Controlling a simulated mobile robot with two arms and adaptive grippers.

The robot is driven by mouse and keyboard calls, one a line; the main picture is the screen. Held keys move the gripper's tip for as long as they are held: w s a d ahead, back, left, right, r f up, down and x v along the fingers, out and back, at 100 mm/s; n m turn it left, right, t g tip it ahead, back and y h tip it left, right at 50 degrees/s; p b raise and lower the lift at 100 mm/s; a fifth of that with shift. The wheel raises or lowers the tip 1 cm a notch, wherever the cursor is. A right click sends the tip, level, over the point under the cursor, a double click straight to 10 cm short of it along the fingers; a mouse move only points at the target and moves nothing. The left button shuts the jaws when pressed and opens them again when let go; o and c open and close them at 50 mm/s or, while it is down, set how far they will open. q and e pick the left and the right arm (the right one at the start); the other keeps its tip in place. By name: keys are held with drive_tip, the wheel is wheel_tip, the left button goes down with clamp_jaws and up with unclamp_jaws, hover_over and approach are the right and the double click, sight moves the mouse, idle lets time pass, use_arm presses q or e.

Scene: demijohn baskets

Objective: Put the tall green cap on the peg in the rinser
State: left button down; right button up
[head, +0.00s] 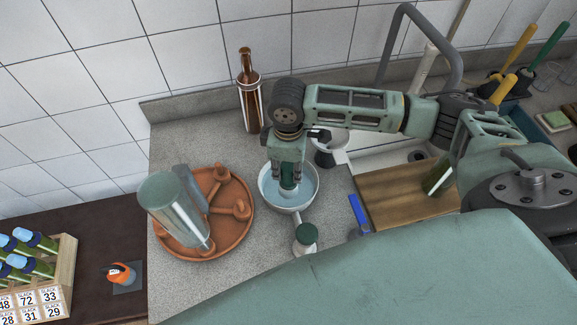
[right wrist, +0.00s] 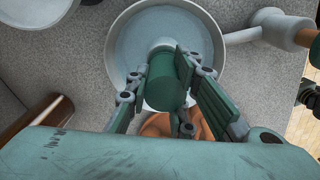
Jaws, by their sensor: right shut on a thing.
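My right gripper (head: 289,184) points down into the rinser (head: 268,198), a round pale bowl with bluish liquid. In the right wrist view, the gripper's fingers (right wrist: 165,92) are shut on the tall green cap (right wrist: 164,90). The cap is over the near part of the rinser (right wrist: 111,45). A pale round piece, seemingly the peg (right wrist: 161,45), shows just beyond the cap's far end. The fingers hide part of the cap, and I cannot tell whether cap and peg touch. My left gripper is not in view.
A terracotta dish (head: 243,232) with knobbed pegs stands left of the rinser; a large grey-green cylinder (head: 172,208) leans over it. A brown bottle (head: 249,105) stands behind. A green-topped white container (head: 305,238) is in front. A sink and wooden board (head: 395,190) lie right.

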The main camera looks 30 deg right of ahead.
drive_tip(key=shift+f, duration=0.6)
drive_tip(key=o, duration=1)
wheel_tip(320, 180, up, 12)
drive_tip(key=shift+s+a, duration=0.1)
idle(0.6)
